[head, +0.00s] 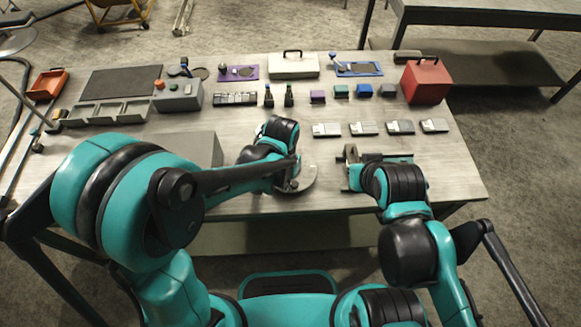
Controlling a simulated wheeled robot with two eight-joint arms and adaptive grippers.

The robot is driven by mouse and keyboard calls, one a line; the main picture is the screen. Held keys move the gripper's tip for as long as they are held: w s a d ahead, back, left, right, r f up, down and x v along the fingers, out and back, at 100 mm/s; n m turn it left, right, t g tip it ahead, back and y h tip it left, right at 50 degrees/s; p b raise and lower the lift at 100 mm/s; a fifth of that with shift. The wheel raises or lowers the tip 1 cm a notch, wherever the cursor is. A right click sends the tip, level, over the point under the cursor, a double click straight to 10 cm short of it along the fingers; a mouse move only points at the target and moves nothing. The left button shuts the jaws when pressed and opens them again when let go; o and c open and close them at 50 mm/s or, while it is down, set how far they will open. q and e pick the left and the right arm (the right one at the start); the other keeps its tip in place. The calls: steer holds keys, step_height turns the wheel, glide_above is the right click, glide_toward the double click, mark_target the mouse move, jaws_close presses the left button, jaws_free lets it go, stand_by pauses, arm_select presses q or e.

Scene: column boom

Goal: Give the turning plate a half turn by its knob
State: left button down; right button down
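A grey round plate (309,182), which looks like the turning plate, lies near the front edge of the table, in the middle. My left gripper (287,181) is down over the left part of this plate. The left arm and gripper cover much of the plate, and I cannot make out its knob. Whether the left fingers are open or shut on something is hidden. My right gripper (346,167) is low over the table to the right of the plate, apart from it. Its finger opening is too small to tell.
Several grey blocks (364,129) stand in a row behind my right gripper. Further back are a red box (427,81), a white case (294,66) and small coloured blocks. The table's right front is clear.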

mark_target(296, 185)
arm_select(q)
steer(key=shift+s+d, duration=0.1)
steer(key=shift+d, duration=0.2)
steer(key=shift+s+d, duration=0.1)
steer(key=shift+d, duration=0.35)
stand_by(0.3)
steer(key=shift+d, duration=0.55)
steer(key=shift+d+b, duration=0.3)
steer(key=shift+d, duration=0.15)
